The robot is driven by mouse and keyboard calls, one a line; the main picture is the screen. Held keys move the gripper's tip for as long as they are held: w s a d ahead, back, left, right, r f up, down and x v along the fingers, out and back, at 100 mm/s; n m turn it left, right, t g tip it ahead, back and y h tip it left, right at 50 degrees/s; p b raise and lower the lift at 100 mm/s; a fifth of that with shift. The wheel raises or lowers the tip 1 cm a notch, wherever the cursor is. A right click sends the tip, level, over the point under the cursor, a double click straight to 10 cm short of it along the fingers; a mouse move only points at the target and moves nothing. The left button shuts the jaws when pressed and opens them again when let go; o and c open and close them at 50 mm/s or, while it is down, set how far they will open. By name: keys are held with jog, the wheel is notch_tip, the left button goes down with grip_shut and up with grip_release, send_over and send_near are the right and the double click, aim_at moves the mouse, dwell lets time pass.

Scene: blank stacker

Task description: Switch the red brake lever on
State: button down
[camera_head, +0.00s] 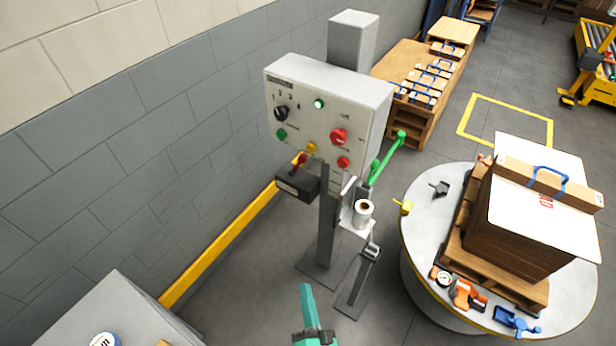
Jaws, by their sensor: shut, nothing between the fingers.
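The red brake lever (299,161) shows as a short red handle rising, tilted, from a dark box (296,187) under the left side of the grey control panel (345,105). Its exact switch position is too small to tell. My gripper (306,290) shows as teal fingers at the bottom middle of the view, closed together and empty. It is below and apart from the lever, pointing up in the picture.
The panel carries a black knob (281,113), a red knob (339,137) and several buttons. A green lever (387,153) and a white roll (363,210) stand right of the post. A round table (425,245) with stacked sheets is at right. A block wall runs left.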

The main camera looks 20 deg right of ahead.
aim_at(299, 165)
jog(key=w+d+r+m+h, duration=0.1)
jog(key=w+d+m, duration=0.2)
jog(key=w+m, duration=0.2)
jog(key=w+d+r+m+t+h, duration=0.1)
jog(key=w+d+m, duration=0.3)
jog(key=w, duration=0.7)
jog(key=w+d+r+m+h, duration=0.1)
jog(key=w+d+m, duration=0.3)
jog(key=w, duration=0.5)
jog(key=shift+d+m+t+h, duration=0.15)
jog(key=shift+m+t+h, duration=0.25)
jog(key=shift+m+h, duration=0.6)
jog(key=shift+w+r, duration=0.1)
jog(key=x, duration=0.4)
jog(key=a+x, duration=0.1)
jog(key=x, duration=0.6)
jog(key=shift+w+a+r, duration=0.3)
jog(key=shift+w+r, duration=0.15)
jog(key=shift+w, duration=0.15)
jog(key=shift+w+a+r, duration=0.2)
jog(key=shift+w+r, duration=0.1)
jog(key=shift+w, duration=0.2)
jog(key=shift+a, duration=0.1)
